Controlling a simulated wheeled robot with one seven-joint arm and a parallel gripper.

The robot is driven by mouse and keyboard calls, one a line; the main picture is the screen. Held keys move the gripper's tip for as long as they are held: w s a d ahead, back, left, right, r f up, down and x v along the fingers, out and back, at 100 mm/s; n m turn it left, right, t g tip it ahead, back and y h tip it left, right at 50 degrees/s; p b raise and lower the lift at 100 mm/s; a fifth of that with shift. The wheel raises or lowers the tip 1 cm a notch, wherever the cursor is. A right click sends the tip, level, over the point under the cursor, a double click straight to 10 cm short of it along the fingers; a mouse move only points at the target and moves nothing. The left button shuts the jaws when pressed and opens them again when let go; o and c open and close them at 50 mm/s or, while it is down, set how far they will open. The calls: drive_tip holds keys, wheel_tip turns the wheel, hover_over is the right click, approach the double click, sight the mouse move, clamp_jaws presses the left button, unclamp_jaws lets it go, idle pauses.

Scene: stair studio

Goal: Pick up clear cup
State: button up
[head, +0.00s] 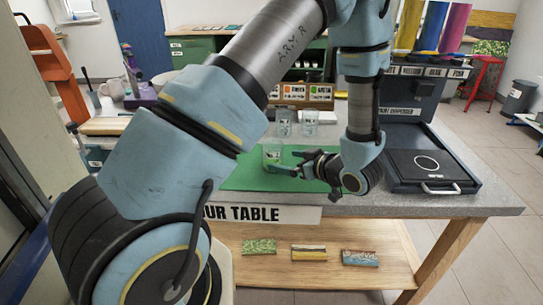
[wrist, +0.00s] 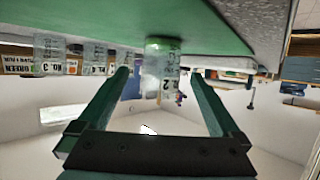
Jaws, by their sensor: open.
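A clear cup (head: 272,153) with a label stands on the green mat (head: 240,176) in the head view. In the upside-down wrist view the same cup (wrist: 162,62), marked 2, shows between my fingertips. My gripper (head: 284,169) is low over the mat, just in front of the cup and a little right. It is open and empty; both fingers (wrist: 160,78) show spread apart in the wrist view. Whether the fingers reach around the cup or stop short, I cannot tell.
Two more clear cups (head: 284,122) (head: 309,122) stand behind, and show as cups (wrist: 47,54) (wrist: 94,57) in the wrist view. Labelled boxes (head: 306,95) are behind them. A dark paint dispenser (head: 420,165) sits at right. The grey table's front edge is close.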

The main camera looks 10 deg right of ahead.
sight(279, 158)
drive_tip(key=shift+x, duration=0.8)
drive_tip(key=p+x, duration=0.2)
drive_tip(key=x, duration=0.2)
drive_tip(key=shift+a+r, duration=0.15)
drive_tip(key=shift+a, duration=0.05)
drive_tip(key=shift+w+a+f, duration=0.25)
drive_tip(key=shift+w+f, duration=0.1)
drive_tip(key=shift+w, duration=0.15)
drive_tip(key=shift+c, duration=0.4)
drive_tip(key=c, duration=1.2)
drive_tip(key=shift+r, duration=0.1)
drive_tip(key=shift+c, duration=0.2)
